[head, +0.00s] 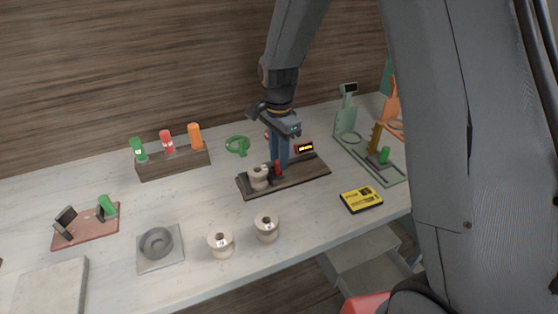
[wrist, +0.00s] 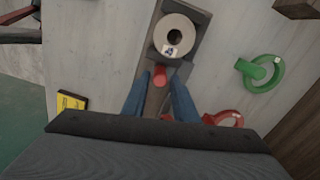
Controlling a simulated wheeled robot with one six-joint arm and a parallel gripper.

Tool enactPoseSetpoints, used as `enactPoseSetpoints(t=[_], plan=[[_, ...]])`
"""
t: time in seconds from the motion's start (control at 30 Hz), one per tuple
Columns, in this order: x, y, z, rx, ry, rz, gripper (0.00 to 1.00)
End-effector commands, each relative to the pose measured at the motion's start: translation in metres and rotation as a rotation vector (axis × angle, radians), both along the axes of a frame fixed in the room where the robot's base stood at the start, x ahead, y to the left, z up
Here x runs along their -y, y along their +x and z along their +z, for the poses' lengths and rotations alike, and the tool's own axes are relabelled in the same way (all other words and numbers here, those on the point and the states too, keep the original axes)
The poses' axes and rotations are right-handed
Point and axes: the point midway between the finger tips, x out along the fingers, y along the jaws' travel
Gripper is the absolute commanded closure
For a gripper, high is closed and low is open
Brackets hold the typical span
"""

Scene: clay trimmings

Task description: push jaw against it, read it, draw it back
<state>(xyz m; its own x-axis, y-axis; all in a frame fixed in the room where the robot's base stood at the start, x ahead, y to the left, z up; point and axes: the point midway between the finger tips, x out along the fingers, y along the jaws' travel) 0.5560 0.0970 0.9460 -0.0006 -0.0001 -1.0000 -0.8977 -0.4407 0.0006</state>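A pale spool with a label (head: 258,178) lies in a dark measuring gauge (head: 315,173). In the wrist view the spool (wrist: 176,36) shows its round dark hole, and the gauge base (wrist: 202,14) runs under it. The red knob of the jaw (head: 278,168) stands just right of the spool; it also shows in the wrist view (wrist: 158,75). My gripper (head: 280,165) is down at the knob. Its blue fingers (wrist: 160,76) stand apart, one on each side of the knob; whether they touch it is unclear. The lit display (head: 306,148) is too small to read.
Two more spools (head: 220,243) (head: 267,227) stand in front. A grey dish (head: 158,243) is left of them, a yellow box (head: 361,199) to the right. A rack of coloured bottles (head: 174,162) and a green ring (head: 238,145) are behind. Green stands (head: 346,125) are at right.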

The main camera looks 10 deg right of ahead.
Motion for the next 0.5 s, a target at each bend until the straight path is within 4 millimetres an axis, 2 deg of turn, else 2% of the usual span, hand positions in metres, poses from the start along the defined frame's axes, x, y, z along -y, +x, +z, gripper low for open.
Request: enactPoseSetpoints(t=[0.2, 0.5], plan=[[0.0, 0.0, -0.019, -0.001, 0.0, 0.001, 0.74], [0.0, 0.0, -0.023, 0.001, 0.0, 0.001, 0.74]])
